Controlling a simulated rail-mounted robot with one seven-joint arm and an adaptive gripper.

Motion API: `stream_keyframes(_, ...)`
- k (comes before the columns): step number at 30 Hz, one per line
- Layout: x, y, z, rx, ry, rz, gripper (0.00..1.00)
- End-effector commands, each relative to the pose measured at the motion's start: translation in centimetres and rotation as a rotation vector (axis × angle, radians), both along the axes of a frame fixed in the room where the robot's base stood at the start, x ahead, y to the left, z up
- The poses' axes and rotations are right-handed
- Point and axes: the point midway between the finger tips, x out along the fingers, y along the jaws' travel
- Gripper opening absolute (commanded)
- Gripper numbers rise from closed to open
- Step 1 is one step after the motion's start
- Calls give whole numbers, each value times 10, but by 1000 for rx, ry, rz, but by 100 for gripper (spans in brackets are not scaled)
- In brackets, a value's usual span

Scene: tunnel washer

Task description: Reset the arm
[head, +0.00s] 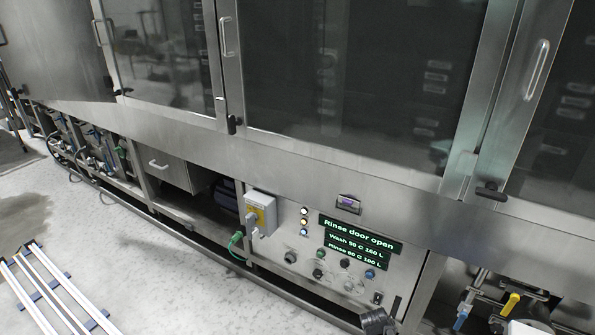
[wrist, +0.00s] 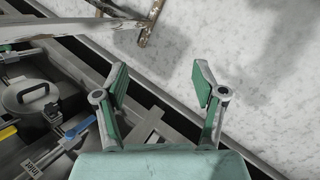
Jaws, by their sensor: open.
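My gripper (wrist: 159,84) shows in the wrist view with its two green-padded fingers spread apart. Nothing is between them. Beyond the fingers lie a dark rail and a pale speckled floor (wrist: 255,75). In the head view the tunnel washer (head: 330,160) fills most of the picture, with tall glass doors (head: 350,70) and metal handles. Its control panel (head: 330,265) carries a lit display (head: 360,242) reading "Rinse door open". A dark jointed part stands at the bottom edge by the panel; I cannot tell if it is my gripper.
Pipes and a yellow-handled valve (head: 510,304) sit under the washer at the lower right. A round lidded vessel (wrist: 42,98) and blue fittings lie left of the fingers in the wrist view. Rails (head: 50,290) lie on the floor at left. The floor (head: 130,250) before the washer is mostly clear.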

Motion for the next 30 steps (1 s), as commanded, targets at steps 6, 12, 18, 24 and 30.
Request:
stream_keyframes(6, -58, 46, -27, 153, 109, 15, 70)
stream_keyframes(12, -116, 83, -45, 280, 197, 2, 70)
stream_keyframes(18, -163, 110, -54, 368, 259, -21, 70)
stream_keyframes(24, -184, 120, -58, 402, 282, -34, 70)
stream_keyframes(30, -184, 120, -58, 402, 282, -34, 70)
